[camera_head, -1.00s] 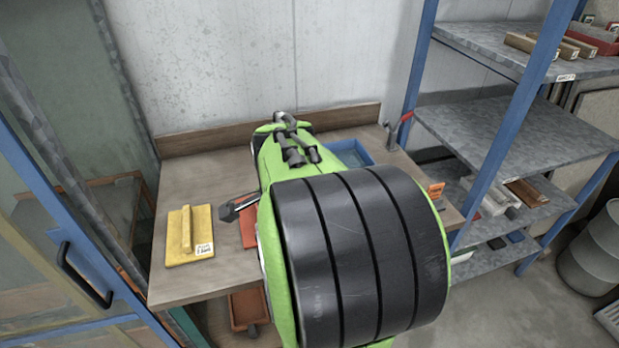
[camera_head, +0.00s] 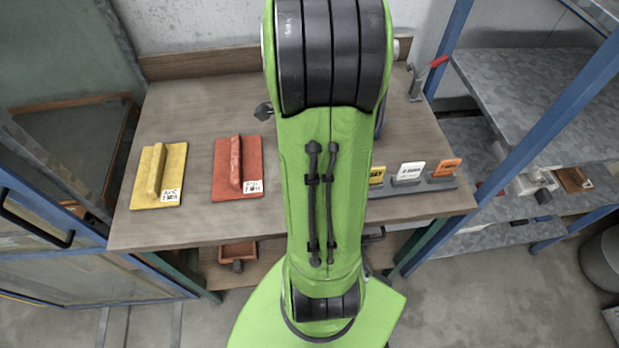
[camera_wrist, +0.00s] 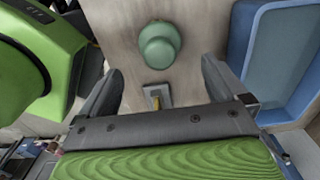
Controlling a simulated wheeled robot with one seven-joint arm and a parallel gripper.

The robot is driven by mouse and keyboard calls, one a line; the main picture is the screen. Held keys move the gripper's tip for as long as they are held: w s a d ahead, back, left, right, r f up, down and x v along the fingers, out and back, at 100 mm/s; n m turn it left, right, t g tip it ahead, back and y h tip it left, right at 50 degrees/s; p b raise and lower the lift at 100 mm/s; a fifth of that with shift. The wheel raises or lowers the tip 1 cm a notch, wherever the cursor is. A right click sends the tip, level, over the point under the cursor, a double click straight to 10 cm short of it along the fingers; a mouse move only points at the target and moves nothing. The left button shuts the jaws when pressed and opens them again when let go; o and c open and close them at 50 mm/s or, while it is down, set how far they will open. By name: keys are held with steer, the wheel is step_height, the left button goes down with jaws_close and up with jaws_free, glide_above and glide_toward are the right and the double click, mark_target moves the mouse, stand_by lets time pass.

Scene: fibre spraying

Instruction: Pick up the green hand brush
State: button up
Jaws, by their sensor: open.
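A muted green, rounded, knob-like thing (camera_wrist: 160,45), which looks like the green hand brush, stands on the wooden table in the wrist view. Its lower part and any bristles cannot be made out. My gripper (camera_wrist: 162,68) is open, with one dark finger on each side below it in the picture. Nothing is between the fingers, and the green thing lies beyond their tips. In the head view my arm hides both the green thing and my gripper.
A yellow float (camera_head: 159,177) and a red float (camera_head: 237,169) lie on the table's left. A blue tray (camera_wrist: 285,60) is close to the right finger in the wrist view. White (camera_head: 409,172) and orange (camera_head: 446,167) cards stand at the front right. Metal shelves (camera_head: 530,90) stand right.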

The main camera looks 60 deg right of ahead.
step_height(320, 180, down, 9)
steer(key=shift+r+b, duration=0.2)
steer(key=shift+b, duration=0.75)
steer(key=shift+r, duration=0.1)
steer(key=shift+c, duration=0.3)
steer(key=c, duration=1.1)
step_height(320, 180, up, 10)
steer(key=p, duration=0.2)
steer(key=shift+p, duration=0.4)
